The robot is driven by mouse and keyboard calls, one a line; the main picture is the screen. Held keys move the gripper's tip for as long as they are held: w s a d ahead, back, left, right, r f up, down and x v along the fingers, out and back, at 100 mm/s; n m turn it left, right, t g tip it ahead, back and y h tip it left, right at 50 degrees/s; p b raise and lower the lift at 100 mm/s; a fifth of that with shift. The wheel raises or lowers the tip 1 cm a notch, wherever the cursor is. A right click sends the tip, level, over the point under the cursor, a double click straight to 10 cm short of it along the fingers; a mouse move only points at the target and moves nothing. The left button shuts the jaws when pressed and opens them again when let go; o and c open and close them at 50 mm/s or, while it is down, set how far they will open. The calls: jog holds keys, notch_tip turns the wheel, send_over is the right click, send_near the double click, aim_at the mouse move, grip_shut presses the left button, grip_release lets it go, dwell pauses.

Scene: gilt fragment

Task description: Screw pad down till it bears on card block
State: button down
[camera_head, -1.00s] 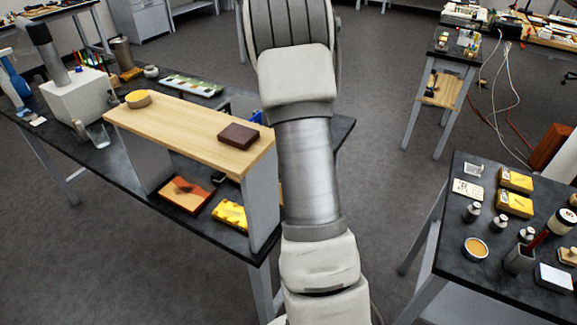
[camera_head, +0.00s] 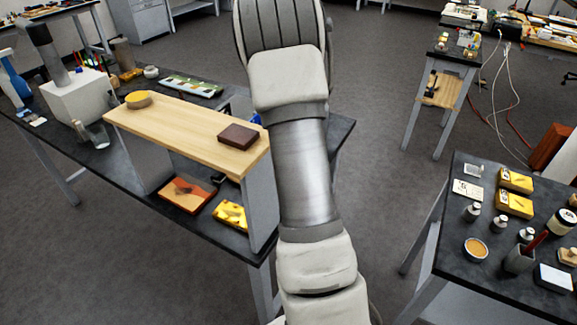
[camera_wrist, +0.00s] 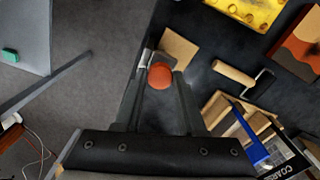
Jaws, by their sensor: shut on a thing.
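In the wrist view my gripper (camera_wrist: 162,82) is shut on a round orange-red knob (camera_wrist: 160,75) between its fingertips. A grey metal part (camera_wrist: 146,58) shows just beyond the knob, at the edge of the dark bench top. A flat tan square (camera_wrist: 180,48), which looks like the card block, lies right beside it. The pad is not visible, so I cannot tell whether it touches the card. In the head view my arm hides the gripper and this spot.
A wooden-handled roller (camera_wrist: 235,73), a wooden frame (camera_wrist: 228,112), a blue bar (camera_wrist: 250,135) and a box marked COARSE (camera_wrist: 288,163) lie to the right. A yellow block (camera_wrist: 248,12) is above. In the head view a raised wooden shelf (camera_head: 180,125) stands left of my arm.

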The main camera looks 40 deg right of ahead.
jog(key=c, duration=0.5)
grip_release()
jog(key=shift+n, duration=0.3)
